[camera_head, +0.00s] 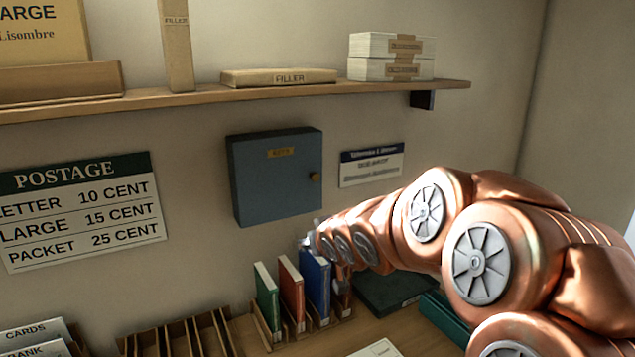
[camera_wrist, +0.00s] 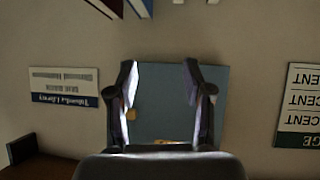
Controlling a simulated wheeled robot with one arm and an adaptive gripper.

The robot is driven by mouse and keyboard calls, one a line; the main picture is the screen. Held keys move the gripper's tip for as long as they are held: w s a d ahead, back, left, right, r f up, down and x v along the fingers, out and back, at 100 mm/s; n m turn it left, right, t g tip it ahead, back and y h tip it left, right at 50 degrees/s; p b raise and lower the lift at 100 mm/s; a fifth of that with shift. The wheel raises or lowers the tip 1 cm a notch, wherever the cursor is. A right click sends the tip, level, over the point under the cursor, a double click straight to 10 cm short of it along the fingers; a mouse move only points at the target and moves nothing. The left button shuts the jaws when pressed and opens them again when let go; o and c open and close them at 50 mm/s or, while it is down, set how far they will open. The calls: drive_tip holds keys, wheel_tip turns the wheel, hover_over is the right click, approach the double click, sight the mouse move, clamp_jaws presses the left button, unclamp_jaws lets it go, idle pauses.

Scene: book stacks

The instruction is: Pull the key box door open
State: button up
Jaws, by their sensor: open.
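The key box (camera_head: 275,180) is a blue-grey box on the wall below the shelf, with a small label and a brass knob (camera_head: 315,177) at the right edge of its door. The door looks shut. In the wrist view, which is upside down, the key box (camera_wrist: 165,110) fills the middle and the knob (camera_wrist: 131,114) shows near the left finger. My gripper (camera_wrist: 159,70) is open, with its two fingers apart in front of the box and nothing between them. In the head view it is mostly hidden by my arm, low and right of the box.
A shelf (camera_head: 130,102) with parcels runs above the box. Red, green and blue books (camera_head: 316,283) stand in a rack on the desk below, close to my gripper. A postage sign (camera_head: 85,210) hangs left and a small notice (camera_head: 371,165) right.

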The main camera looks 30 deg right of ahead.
drive_tip(key=w+d+r+t, duration=0.4)
drive_tip(key=w+d+r, duration=0.1)
drive_tip(key=t+y+b, duration=0.1)
drive_tip(key=t, duration=0.2)
approach(316, 177)
drive_tip(key=w, duration=0.2)
drive_tip(key=shift+n, duration=0.3)
drive_tip(key=w, duration=0.2)
drive_tip(key=w+p, duration=0.1)
drive_tip(key=w, duration=0.2)
drive_tip(key=shift+w+d+r, duration=0.2)
drive_tip(key=shift+w+d, duration=0.15)
drive_tip(key=shift+d, duration=0.05)
drive_tip(key=shift+w+d+f+p, duration=0.1)
drive_tip(key=shift+w+p, duration=0.4)
drive_tip(key=shift+w, duration=0.35)
clamp_jaws()
